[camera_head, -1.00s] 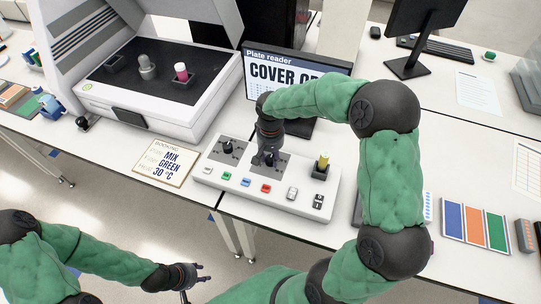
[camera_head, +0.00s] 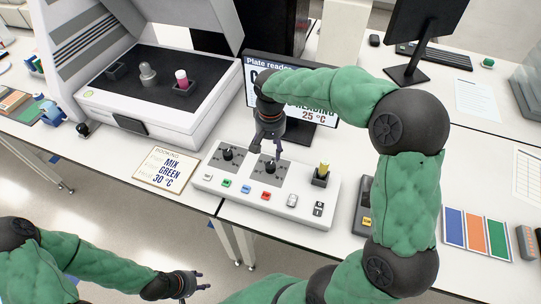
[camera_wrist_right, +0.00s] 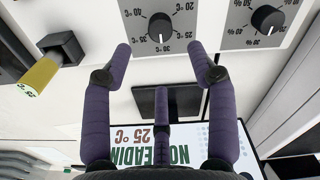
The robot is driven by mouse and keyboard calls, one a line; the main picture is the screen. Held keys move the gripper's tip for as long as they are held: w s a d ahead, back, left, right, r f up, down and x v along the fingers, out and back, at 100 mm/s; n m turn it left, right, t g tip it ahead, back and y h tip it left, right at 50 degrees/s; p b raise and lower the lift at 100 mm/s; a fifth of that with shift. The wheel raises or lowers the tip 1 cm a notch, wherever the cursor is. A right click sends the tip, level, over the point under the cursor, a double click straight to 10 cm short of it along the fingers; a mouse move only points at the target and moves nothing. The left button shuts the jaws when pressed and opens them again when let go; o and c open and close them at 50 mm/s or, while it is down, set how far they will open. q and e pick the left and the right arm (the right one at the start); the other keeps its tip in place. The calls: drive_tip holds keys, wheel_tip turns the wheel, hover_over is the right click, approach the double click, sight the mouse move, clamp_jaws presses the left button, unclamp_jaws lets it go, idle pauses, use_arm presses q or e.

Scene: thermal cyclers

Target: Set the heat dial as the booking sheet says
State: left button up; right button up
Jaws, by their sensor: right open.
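The heat dial (camera_head: 269,167) is the right one of two black knobs on the white control panel. In the right wrist view the heat dial (camera_wrist_right: 160,27) has a °C scale, with its white mark toward the picture's bottom; the exact number is unclear. My right gripper (camera_head: 268,147) is open, above and behind the dial, apart from it. In the right wrist view its fingertips (camera_wrist_right: 161,50) are spread and empty. The booking sheet (camera_head: 165,170) reads MIX, GREEN, 30 °C. The plate reader screen (camera_head: 252,100) shows 25 °C. My left gripper (camera_head: 190,284) looks open and empty, low front left.
A percent dial (camera_head: 228,154) sits left of the heat dial, also in the right wrist view (camera_wrist_right: 267,19). A yellow-topped lever (camera_head: 322,172) stands right. Several coloured buttons line the panel's front. An open-lidded machine (camera_head: 145,90) stands behind left.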

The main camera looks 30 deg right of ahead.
drive_tip(key=shift+r, duration=1.45)
